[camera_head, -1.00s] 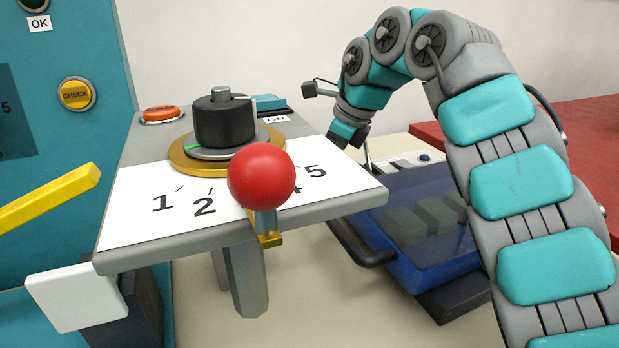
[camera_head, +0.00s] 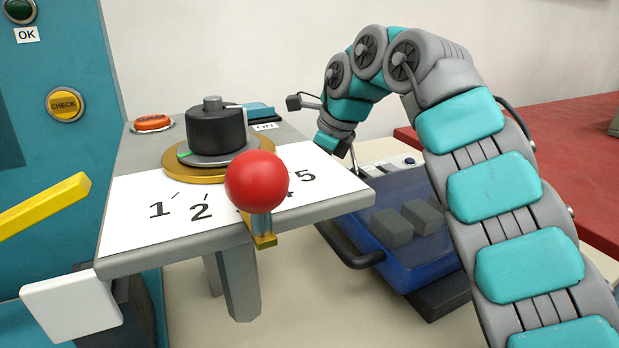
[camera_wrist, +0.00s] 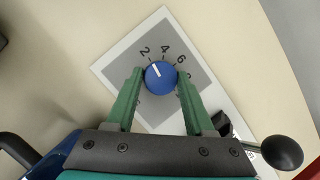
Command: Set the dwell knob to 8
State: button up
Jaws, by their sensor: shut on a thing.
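The blue dwell knob (camera_wrist: 161,77) sits on a grey and white scale plate (camera_wrist: 198,84) in the wrist view. Its white pointer line aims up and left, roughly at the 2. The 4, 6 and a partly covered 8 follow clockwise. My gripper (camera_wrist: 160,81) has its two green fingers on either side of the knob, shut on it. In the head view my arm reaches down behind the raised table, and the knob and fingers are hidden there.
A raised table (camera_head: 312,212) carries a black dial (camera_head: 216,128) and a red ball lever (camera_head: 256,181). A black ball handle (camera_wrist: 282,152) is close to my gripper's right in the wrist view.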

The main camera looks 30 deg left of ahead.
grip_shut()
jog(key=shift+m, duration=0.4)
jog(key=m+t, duration=0.1)
jog(key=m, duration=0.1)
jog(key=shift+m+t, duration=0.3)
jog(key=shift+m, duration=0.1)
jog(key=m+t+h, duration=0.1)
jog(key=m, duration=0.2)
jog(key=shift+s, duration=0.15)
jog(key=m, duration=0.1)
jog(key=m+t+h, duration=0.1)
jog(key=m, duration=0.3)
jog(key=shift+s+a, duration=0.15)
jog(key=shift+a, duration=0.15)
jog(key=shift+m+t+h, duration=0.4)
jog(key=shift+m+h, duration=0.2)
jog(key=shift+m, duration=0.6)
